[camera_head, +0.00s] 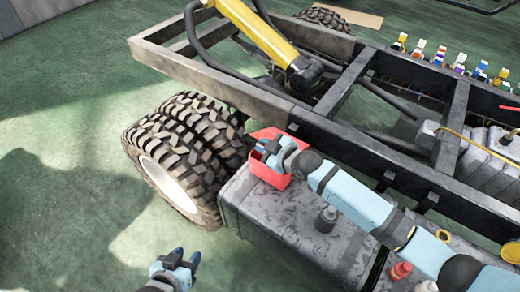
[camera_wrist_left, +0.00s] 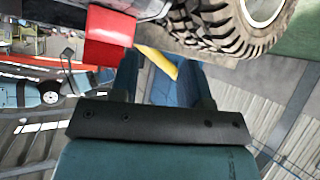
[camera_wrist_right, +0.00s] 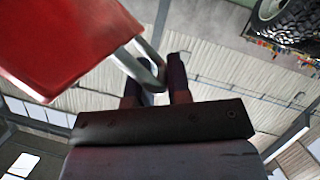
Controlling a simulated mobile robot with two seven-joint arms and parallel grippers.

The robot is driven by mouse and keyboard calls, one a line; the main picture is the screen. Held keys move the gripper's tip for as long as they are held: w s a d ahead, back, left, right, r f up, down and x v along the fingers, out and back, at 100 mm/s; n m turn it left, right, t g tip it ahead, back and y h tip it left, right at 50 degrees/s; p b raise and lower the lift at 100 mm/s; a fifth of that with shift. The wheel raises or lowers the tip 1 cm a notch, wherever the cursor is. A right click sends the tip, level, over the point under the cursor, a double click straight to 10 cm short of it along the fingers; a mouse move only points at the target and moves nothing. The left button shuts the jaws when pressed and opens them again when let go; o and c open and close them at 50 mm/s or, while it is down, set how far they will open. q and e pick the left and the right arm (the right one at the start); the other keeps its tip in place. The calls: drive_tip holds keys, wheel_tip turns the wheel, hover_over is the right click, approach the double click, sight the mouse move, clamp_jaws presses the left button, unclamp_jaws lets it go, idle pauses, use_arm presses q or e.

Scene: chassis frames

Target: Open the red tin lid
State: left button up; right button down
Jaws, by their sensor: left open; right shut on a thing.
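The red tin (camera_head: 268,174) sits on the corner of a grey scuffed box beside the wheels. A red part, apparently its lid (camera_head: 265,133), shows behind my right gripper (camera_head: 268,150); the arm hides how far it stands open. In the right wrist view, a red panel (camera_wrist_right: 65,40) carries a grey metal loop (camera_wrist_right: 148,68), and my right gripper's fingers are shut on that loop. My left gripper (camera_head: 182,258) is open and empty, low over the floor, apart from the tin. The tin also shows in the left wrist view (camera_wrist_left: 108,35).
Big black tyres (camera_head: 185,145) stand left of the tin. The dark chassis frame (camera_head: 320,130) runs behind it. The green floor at left is clear.

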drive_tip(key=shift+m+g+y, duration=0.3)
drive_tip(key=shift+m+g, duration=0.3)
drive_tip(key=shift+m, duration=0.3)
drive_tip(key=w+d+r, duration=0.1)
drive_tip(key=r, duration=0.1)
drive_tip(key=w+d+r, duration=0.1)
drive_tip(key=shift+w+r, duration=0.35)
use_arm(q)
drive_tip(key=f+b, duration=0.1)
drive_tip(key=b, duration=0.2)
drive_tip(key=w+d+f+b, duration=0.1)
drive_tip(key=b, duration=0.3)
drive_tip(key=t+b, duration=0.1)
drive_tip(key=b, duration=0.2)
drive_tip(key=shift+w+d+f+m+h+b, duration=0.15)
drive_tip(key=shift+d+f+m+h+b, duration=0.15)
drive_tip(key=shift+f+b, duration=0.1)
use_arm(e)
drive_tip(key=w+d+r+m+g+y, duration=0.2)
drive_tip(key=w+d+r+m, duration=0.3)
drive_tip(key=w, duration=0.4)
drive_tip(key=shift+d+g, duration=0.3)
drive_tip(key=shift+d, duration=0.5)
